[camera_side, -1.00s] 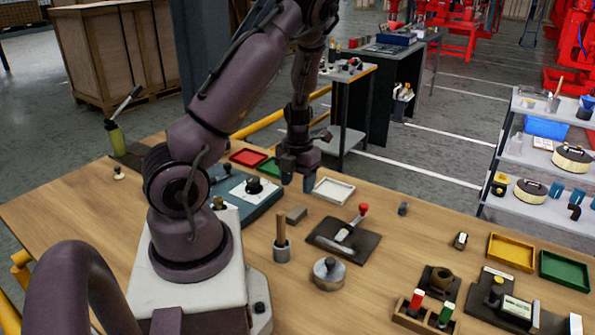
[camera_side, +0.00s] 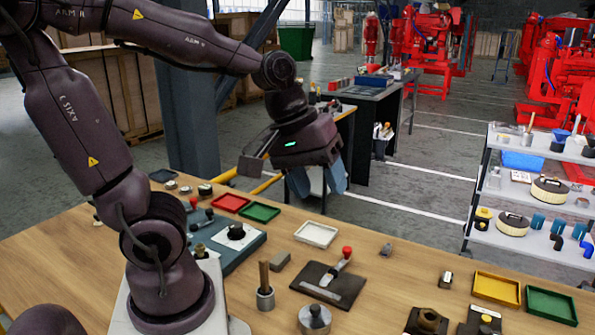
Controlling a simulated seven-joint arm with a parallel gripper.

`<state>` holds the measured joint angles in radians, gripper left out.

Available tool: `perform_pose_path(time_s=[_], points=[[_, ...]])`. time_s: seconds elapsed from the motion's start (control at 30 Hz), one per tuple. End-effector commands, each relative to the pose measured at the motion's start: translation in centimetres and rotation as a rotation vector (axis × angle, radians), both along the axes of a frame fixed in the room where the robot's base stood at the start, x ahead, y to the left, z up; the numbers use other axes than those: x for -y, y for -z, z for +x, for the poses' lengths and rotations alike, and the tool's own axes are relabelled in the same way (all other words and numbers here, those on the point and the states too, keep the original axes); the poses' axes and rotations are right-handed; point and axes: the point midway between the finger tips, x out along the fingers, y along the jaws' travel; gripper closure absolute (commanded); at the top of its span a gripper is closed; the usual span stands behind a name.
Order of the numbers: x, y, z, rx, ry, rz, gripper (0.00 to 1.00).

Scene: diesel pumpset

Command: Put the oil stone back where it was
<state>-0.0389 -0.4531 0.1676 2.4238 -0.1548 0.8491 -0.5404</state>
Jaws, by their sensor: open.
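A small grey-brown block (camera_side: 280,261), which looks like the oil stone, lies flat on the wooden bench (camera_side: 395,290). It sits left of a dark mat (camera_side: 330,286) and behind a grey cup with a wooden handle (camera_side: 264,290). My gripper (camera_side: 318,186) is high above the far part of the bench, fingers pointing down, open, with nothing visible between them. It is well clear of the block. No marked place for the stone can be made out.
A white tray (camera_side: 316,233), a red tray (camera_side: 230,202) and a green tray (camera_side: 260,212) stand behind. A blue-grey case (camera_side: 228,243) is left of the block. Yellow and green trays (camera_side: 551,305) are at right.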

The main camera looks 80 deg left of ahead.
Motion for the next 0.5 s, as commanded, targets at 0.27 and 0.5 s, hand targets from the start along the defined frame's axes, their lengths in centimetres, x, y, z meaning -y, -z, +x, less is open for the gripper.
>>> perform_pose_path(time_s=[0.27, 0.5], points=[[2.6, -3.0, -3.5, 0.171, 0.666, 0.411, 0.45], [2.7, -3.1, -3.8, 0.181, 0.732, 0.457, 0.45]])
